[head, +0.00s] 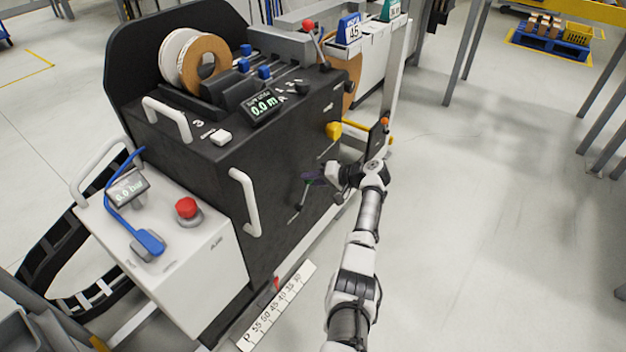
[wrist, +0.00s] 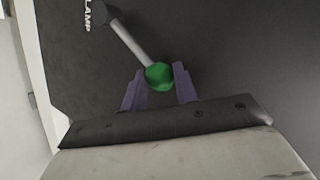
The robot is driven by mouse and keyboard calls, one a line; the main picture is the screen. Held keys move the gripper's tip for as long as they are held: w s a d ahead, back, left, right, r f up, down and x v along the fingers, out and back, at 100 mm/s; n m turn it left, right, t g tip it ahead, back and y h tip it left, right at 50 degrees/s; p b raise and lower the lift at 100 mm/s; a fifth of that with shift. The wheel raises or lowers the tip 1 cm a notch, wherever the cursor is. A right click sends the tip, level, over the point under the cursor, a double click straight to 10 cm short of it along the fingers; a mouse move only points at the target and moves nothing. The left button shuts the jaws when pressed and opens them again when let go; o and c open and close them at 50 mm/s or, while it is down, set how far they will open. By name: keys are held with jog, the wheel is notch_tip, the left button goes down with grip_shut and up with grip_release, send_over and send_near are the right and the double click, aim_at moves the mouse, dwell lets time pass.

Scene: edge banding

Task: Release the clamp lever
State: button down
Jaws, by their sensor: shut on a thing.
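The clamp lever shows in the wrist view as a grey rod with a green ball knob (wrist: 159,76) at its end. The rod runs up and left to a dark round pivot (wrist: 101,14) beside the letters "LAMP" on the dark panel. My gripper (wrist: 160,84) has its two purple fingers on either side of the green knob, shut on it. In the head view my gripper (head: 314,180) is at the front face of the black machine (head: 270,150). A short dark lever (head: 300,195) shows just left of the fingers there; its knob is hidden by them.
A yellow knob (head: 333,130) juts from the machine's face above my gripper. A white vertical handle (head: 245,202) is to its left. A white cabinet with a red button (head: 187,208) stands at the lower left. A numbered scale (head: 278,308) lies below. The floor at right is clear.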

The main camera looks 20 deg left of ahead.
jog(key=c, duration=1.1)
grip_release()
jog(key=v, duration=1.4)
